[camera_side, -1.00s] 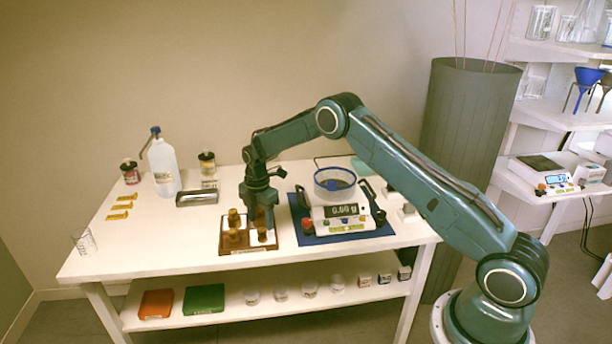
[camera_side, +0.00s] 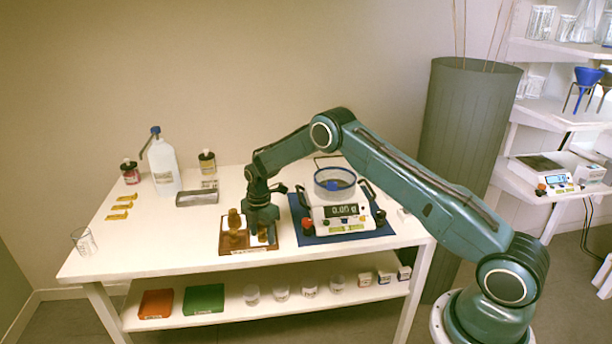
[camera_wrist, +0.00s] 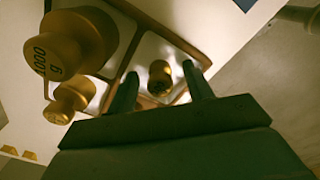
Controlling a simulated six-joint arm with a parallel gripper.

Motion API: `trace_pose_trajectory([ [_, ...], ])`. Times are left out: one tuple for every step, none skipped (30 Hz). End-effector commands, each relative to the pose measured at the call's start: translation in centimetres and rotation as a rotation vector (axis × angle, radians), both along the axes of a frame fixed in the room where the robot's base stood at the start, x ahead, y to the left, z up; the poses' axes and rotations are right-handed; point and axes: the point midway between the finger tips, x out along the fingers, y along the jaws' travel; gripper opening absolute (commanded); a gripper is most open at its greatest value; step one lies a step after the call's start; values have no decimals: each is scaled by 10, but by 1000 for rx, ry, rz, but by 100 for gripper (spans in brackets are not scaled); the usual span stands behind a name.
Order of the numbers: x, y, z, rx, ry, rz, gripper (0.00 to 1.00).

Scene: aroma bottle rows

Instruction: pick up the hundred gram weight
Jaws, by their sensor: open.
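A brown weight tray (camera_side: 236,248) with brass weights stands near the front of the white table. My gripper (camera_side: 262,236) is low over its right part, pointing down. In the wrist view my gripper (camera_wrist: 161,71) is open. A small brass weight (camera_wrist: 160,84) sits in a light-lined compartment between the two fingers, with a gap on each side; I cannot read a mark on it. A large brass weight (camera_wrist: 78,38), its mark ending in "000 g", stands to the left. A medium brass weight (camera_wrist: 72,98) is below it.
A balance (camera_side: 342,212) reading 0.00 g, with a clear round dish on top, stands on a blue mat (camera_side: 316,238) just right of the tray. A metal tray (camera_side: 197,198) and a white bottle (camera_side: 164,165) are behind left. The table's front left is mostly clear.

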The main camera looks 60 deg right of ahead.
Motion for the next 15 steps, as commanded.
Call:
trace_pose_trajectory([
  [0, 0, 0, 0, 0, 0, 51],
  [0, 0, 0, 0, 0, 0, 51],
  [0, 0, 0, 0, 0, 0, 51],
  [0, 0, 0, 0, 0, 0, 51],
  [0, 0, 0, 0, 0, 0, 51],
  [0, 0, 0, 0, 0, 0, 49],
  [0, 0, 0, 0, 0, 0, 43],
  [0, 0, 0, 0, 0, 0, 38],
  [0, 0, 0, 0, 0, 0, 30],
  [0, 0, 0, 0, 0, 0, 24],
  [0, 0, 0, 0, 0, 0, 18],
  [0, 0, 0, 0, 0, 0, 10],
  [0, 0, 0, 0, 0, 0, 7],
  [0, 0, 0, 0, 0, 0, 7],
  [0, 0, 1, 0, 0, 0, 7],
])
